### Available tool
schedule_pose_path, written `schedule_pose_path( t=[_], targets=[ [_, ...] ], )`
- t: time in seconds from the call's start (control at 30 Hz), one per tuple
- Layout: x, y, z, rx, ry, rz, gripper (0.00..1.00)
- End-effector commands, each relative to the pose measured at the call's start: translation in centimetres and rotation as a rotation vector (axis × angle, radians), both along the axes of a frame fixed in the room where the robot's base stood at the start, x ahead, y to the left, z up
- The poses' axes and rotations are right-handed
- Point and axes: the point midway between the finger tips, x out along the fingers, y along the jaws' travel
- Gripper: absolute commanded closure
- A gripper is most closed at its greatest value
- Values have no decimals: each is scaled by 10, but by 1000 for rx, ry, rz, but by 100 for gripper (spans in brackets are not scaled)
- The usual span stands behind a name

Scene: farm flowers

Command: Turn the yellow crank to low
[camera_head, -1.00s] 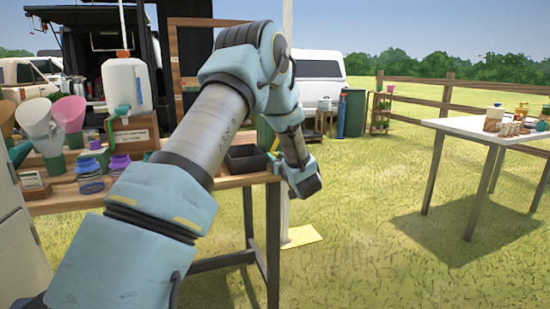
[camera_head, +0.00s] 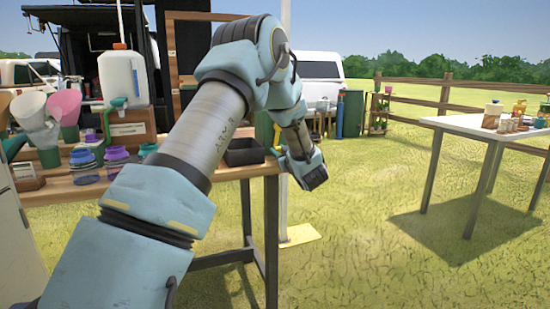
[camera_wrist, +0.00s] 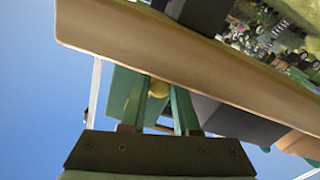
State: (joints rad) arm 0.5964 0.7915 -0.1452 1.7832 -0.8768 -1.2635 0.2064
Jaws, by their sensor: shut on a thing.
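In the wrist view, my gripper (camera_wrist: 159,84) shows two green fingers with a small gap between them. A small rounded yellow piece (camera_wrist: 158,89) shows in that gap, and the fingers are shut on it. It looks like part of the yellow crank; the rest of the crank is hidden. A green panel or box (camera_wrist: 121,92) is right behind the fingers, under a wooden edge. The low mark is not visible.
A wooden bench (camera_head: 80,190) holds a white jug (camera_head: 122,77), funnels, purple-lidded jars (camera_head: 116,156) and a black tray (camera_head: 243,152). A white table (camera_head: 470,128) with bottles stands at the right. Open grass lies between them.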

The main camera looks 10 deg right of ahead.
Motion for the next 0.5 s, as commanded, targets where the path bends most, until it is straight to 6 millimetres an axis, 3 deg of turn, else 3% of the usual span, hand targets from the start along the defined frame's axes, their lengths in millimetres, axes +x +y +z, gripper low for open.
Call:
schedule_pose_path(
  t=[0.07,0.5],
  targets=[
    [0,-8,-7,-72,-9,-3,100],
    [4,-38,-3,-489,-63,-4,100]
  ],
)
